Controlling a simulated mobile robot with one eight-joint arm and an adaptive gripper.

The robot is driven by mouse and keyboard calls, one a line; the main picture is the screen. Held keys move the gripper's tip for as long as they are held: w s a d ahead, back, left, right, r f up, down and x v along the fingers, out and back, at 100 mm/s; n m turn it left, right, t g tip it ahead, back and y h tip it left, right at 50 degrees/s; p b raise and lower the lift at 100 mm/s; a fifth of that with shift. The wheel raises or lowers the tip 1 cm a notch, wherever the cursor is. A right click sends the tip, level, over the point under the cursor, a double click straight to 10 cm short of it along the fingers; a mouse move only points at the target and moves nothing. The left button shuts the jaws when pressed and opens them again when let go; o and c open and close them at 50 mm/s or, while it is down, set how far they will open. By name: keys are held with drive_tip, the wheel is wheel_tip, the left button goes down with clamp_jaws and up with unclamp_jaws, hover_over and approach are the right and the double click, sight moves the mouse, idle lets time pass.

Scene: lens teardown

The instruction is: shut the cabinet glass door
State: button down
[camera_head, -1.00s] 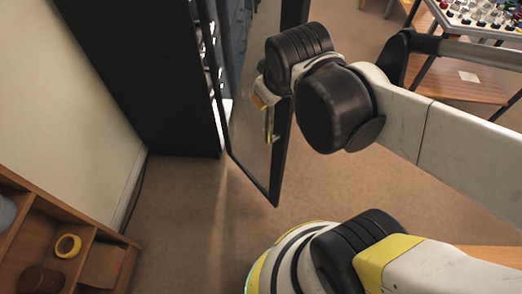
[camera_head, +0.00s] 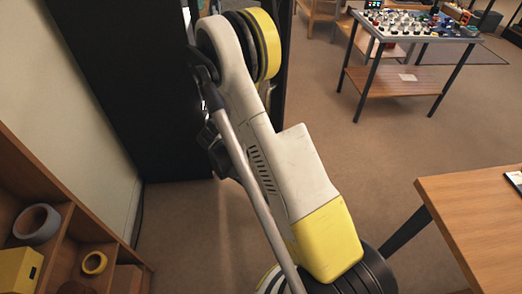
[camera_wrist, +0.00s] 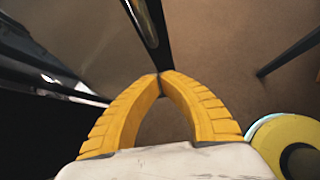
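The black cabinet (camera_head: 115,85) stands at the left in the head view. Its glass door is mostly hidden behind my arm there; a dark strip of its frame (camera_head: 284,75) shows just right of the arm, so the door stands out from the cabinet. In the wrist view, the door's dark frame edge (camera_wrist: 147,28) runs down to my gripper (camera_wrist: 163,74), with the glass to its left. The yellow fingers meet at their tips, at or very near the frame; contact is unclear. Nothing shows between the fingers. The gripper is hidden in the head view.
A wooden shelf unit (camera_head: 72,230) with a grey ring and a yellow tape roll stands at lower left. A wooden table (camera_head: 470,210) is at right. A cart (camera_head: 390,82) with small parts stands behind. Carpet between them is clear.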

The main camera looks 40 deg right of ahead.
drive_tip(key=d+r+b+x, duration=0.1)
drive_tip(key=b+x, duration=0.4)
drive_tip(key=x, duration=0.8)
drive_tip(key=shift+s+d+f+n, duration=0.2)
drive_tip(key=shift+s+d+n, duration=0.2)
drive_tip(key=shift+d, duration=0.1)
drive_tip(key=shift+w, duration=0.1)
